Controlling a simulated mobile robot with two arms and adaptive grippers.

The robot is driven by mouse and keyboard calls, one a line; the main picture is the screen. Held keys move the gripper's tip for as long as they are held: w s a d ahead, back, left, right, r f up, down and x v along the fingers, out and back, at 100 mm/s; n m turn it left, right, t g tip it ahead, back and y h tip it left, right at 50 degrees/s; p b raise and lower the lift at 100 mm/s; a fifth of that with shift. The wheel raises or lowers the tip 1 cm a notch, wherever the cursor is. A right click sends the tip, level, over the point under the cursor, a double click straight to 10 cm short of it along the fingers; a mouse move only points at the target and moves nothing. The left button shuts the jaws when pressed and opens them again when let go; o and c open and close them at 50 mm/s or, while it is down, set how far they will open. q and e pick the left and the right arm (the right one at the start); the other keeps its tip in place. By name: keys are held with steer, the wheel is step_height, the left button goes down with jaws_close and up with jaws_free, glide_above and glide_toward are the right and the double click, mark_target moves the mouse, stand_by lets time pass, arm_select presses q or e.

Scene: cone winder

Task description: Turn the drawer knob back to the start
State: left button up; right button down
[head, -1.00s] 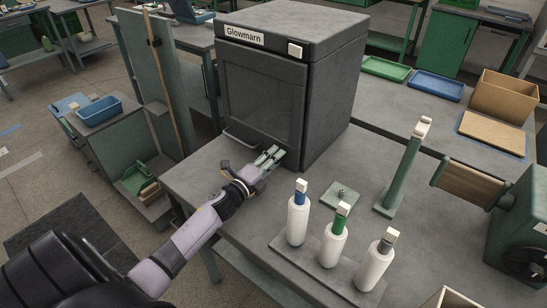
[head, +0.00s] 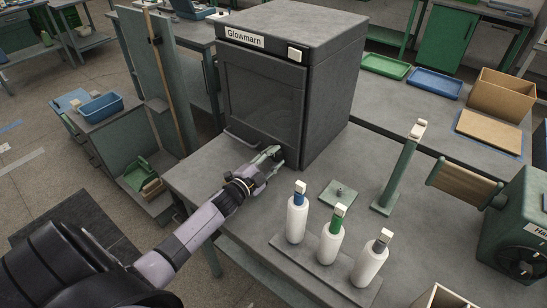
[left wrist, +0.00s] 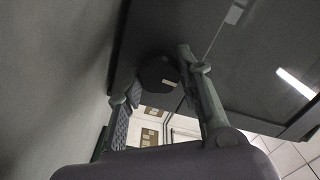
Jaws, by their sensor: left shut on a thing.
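The dark cabinet labelled Glowmarn (head: 262,95) stands at the back of the grey table. My left gripper (head: 272,157) is at the lower right of its front. In the left wrist view the drawer knob (left wrist: 156,73) is dark and many-sided, with a small pale mark on its face. The fingers of the left gripper (left wrist: 160,76) are on either side of it and shut on it. In the head view the gripper mostly hides the knob. My right gripper is in neither view.
Three white bottles with blue, green and grey necks stand on a grey board (head: 318,266) to the right. A small green plate (head: 338,194) and a green post (head: 401,172) are behind them. A winder (head: 520,235) is at far right.

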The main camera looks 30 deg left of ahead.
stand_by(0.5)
arm_select(q)
steer(key=o, duration=1.2)
steer(key=shift+c, duration=0.2)
steer(key=s, duration=0.8)
steer(key=s+a, duration=0.1)
steer(key=s, duration=0.3)
steer(key=shift+f, duration=0.1)
